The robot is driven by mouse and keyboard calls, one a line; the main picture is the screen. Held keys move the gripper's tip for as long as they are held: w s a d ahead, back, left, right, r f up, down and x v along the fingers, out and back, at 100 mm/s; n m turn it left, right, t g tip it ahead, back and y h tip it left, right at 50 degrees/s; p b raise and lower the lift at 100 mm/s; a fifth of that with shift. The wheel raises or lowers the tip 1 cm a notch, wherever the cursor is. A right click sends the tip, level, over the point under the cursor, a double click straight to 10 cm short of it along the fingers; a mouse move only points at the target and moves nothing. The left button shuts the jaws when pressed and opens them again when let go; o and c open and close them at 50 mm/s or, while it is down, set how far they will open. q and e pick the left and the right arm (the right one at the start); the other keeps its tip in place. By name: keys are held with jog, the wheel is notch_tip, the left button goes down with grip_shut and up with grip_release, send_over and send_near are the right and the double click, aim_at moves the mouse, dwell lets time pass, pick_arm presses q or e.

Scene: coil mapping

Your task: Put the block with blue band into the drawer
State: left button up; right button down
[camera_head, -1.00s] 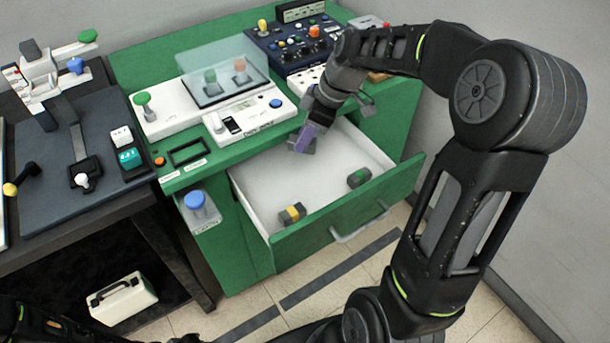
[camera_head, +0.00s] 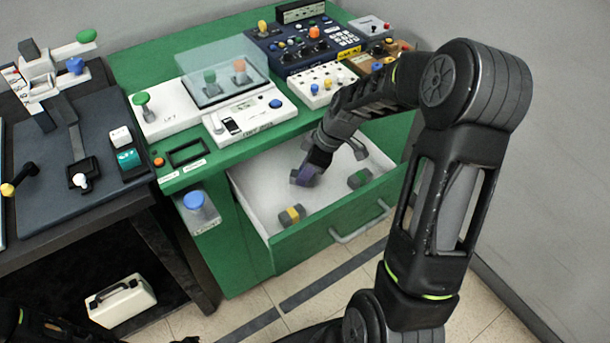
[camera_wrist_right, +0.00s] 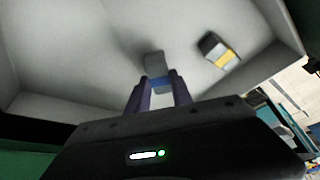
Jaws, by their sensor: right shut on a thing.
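My right gripper (camera_head: 310,171) reaches down inside the open green drawer (camera_head: 335,222). It is shut on the grey block with blue band (camera_wrist_right: 155,66). In the right wrist view, the blue band sits between the two fingertips (camera_wrist_right: 160,90), and the grey end sticks out past them. In the head view, this block is largely hidden by the fingers. It is low over the white drawer floor; I cannot tell whether it touches. A yellow-banded block (camera_head: 292,215) and a green-banded block (camera_head: 359,179) lie on the drawer floor.
The drawer's white floor is clear between the blocks. The green cabinet top (camera_head: 140,66) above carries a white panel (camera_head: 255,115), a clear cover and a dark control box (camera_head: 300,45). A dark bench (camera_head: 75,150) stands at left. A white case (camera_head: 122,300) is below it.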

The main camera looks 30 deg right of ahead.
jog(key=shift+f, duration=0.95)
jog(key=shift+f, duration=0.2)
jog(key=c, duration=1.1)
grip_release()
jog(key=shift+r, duration=0.15)
jog(key=shift+r, duration=0.15)
jog(key=v, duration=1.1)
jog(key=shift+s+d+r, duration=0.15)
jog(key=shift+r, duration=0.2)
